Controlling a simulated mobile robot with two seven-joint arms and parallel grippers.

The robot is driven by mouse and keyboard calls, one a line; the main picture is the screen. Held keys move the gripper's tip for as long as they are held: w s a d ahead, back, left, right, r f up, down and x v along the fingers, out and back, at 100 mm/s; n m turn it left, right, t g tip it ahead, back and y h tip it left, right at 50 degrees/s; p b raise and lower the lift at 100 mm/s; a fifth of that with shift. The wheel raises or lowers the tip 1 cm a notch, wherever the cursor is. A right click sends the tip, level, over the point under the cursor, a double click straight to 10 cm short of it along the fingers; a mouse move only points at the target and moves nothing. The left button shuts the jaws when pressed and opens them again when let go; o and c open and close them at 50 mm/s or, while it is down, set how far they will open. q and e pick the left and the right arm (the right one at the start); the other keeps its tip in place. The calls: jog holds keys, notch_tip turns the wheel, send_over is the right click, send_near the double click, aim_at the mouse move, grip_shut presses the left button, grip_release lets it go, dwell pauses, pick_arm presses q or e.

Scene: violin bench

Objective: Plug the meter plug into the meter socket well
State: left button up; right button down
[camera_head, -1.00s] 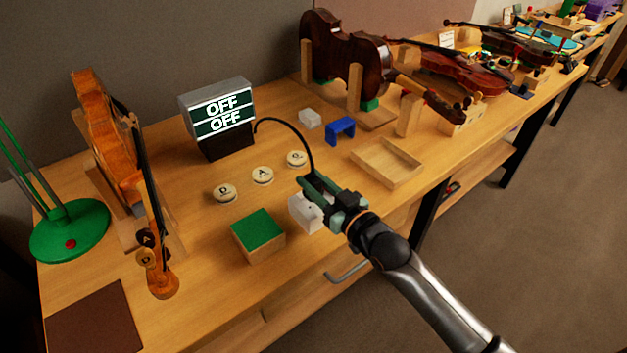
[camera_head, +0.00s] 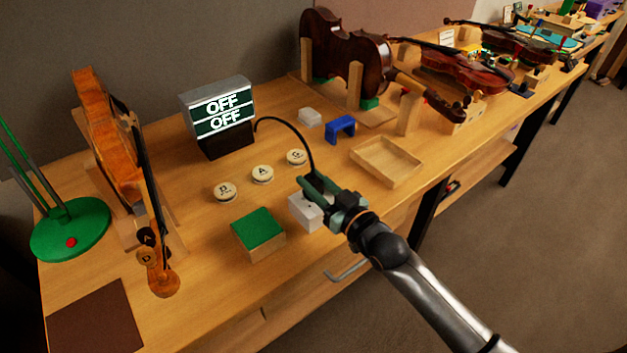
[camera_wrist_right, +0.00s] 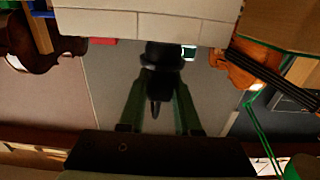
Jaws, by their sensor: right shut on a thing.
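My right gripper (camera_head: 314,188) is over the near edge of the bench, with green fingers on either side of the black meter plug (camera_wrist_right: 160,68). A black cable arcs from the plug to the meter (camera_head: 222,117), a grey box with a lit display reading OFF twice. A white block (camera_head: 303,212), apparently the meter socket well, stands right beside and below the fingers. It fills the top of the right wrist view (camera_wrist_right: 150,22), where the plug's end meets its edge. I cannot tell whether the plug is in the well or only against it. My left gripper is out of view.
A green-topped wooden block (camera_head: 258,233) stands just left of the white block. Round discs marked with letters (camera_head: 263,174) lie behind it. A shallow wooden tray (camera_head: 386,161), a blue bracket (camera_head: 341,127) and another white block (camera_head: 309,117) are farther back. Violins stand at both sides.

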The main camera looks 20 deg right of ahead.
jog(key=shift+f+b, duration=0.75)
jog(key=shift+f, duration=0.45)
jog(key=c, duration=0.5)
grip_release()
jog(key=v, duration=1.2)
jog(key=shift+s+d+r, duration=0.1)
jog(key=shift+s, duration=0.15)
jog(key=s+a+f+g+h+p, duration=0.1)
jog(key=s+f+g, duration=0.1)
jog(key=s+f, duration=0.2)
jog(key=s+a+f+m+g+h+p, duration=0.1)
jog(key=s+f+g, duration=0.2)
jog(key=f, duration=0.7)
jog(key=s+a+f+m+g+h, duration=0.1)
jog(key=s+f+g, duration=0.2)
jog(key=s+f, duration=0.4)
jog(key=shift+a+h+p, duration=0.1)
jog(key=shift+h+p, duration=0.3)
